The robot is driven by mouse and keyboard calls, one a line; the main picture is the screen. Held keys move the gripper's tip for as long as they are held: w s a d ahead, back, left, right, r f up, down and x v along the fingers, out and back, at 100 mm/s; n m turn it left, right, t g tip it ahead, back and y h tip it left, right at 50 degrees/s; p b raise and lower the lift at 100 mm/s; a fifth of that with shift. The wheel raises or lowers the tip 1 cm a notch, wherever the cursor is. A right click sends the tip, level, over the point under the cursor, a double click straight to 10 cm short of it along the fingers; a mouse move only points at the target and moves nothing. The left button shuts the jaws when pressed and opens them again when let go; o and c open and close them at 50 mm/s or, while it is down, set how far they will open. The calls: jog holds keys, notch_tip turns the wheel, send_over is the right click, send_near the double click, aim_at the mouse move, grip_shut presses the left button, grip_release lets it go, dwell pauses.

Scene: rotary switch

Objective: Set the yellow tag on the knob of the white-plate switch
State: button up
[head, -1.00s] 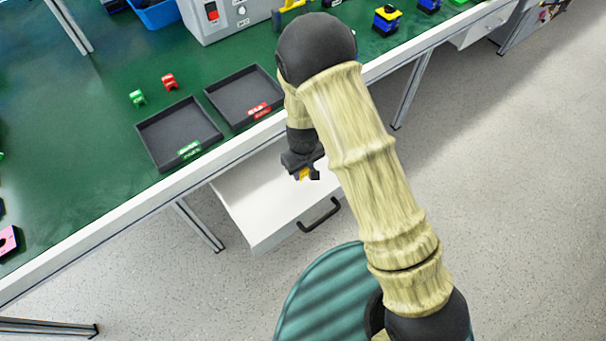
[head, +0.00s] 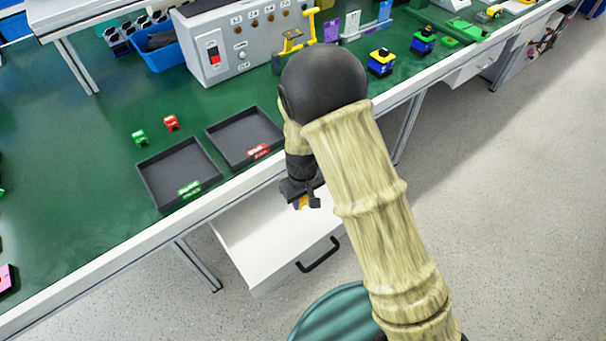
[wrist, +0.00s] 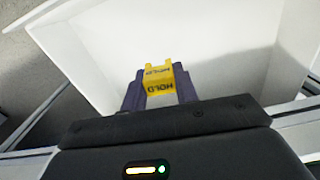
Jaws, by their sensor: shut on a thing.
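My gripper (head: 307,204) hangs over the open white drawer (head: 255,235), pointing down. It is shut on the yellow tag (head: 301,204). In the wrist view the tag (wrist: 158,82) sits between the two dark fingers of the gripper (wrist: 158,96), with "HOLD" printed on it and two prongs at its far end. The drawer's white interior (wrist: 205,40) lies beyond it. I cannot pick out a white-plate switch for certain. A grey control box (head: 255,45) at the back carries a red rocker and a small round knob.
The green bench (head: 60,150) has two dark trays (head: 155,190) near its front edge, with green and red clips (head: 171,122) behind. Yellow-and-blue blocks (head: 381,63) stand right of the box. A blue bin (head: 158,52) stands to its left. The drawer handle (head: 318,255) sticks out in front.

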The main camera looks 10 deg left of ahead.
jog(key=w+d+m+p, duration=0.3)
jog(key=w+d+m, duration=0.1)
jog(key=d, duration=0.8)
jog(key=w+d+m+p, duration=0.2)
jog(key=w+d+m, duration=0.2)
jog(key=d, duration=0.7)
jog(key=s+d+f+m+p, duration=0.1)
jog(key=s+f+p, duration=0.4)
jog(key=p, duration=0.5)
notch_tip(320, 180, down, 2)
jog(key=shift+d+f, duration=0.1)
jog(key=shift+d, duration=0.75)
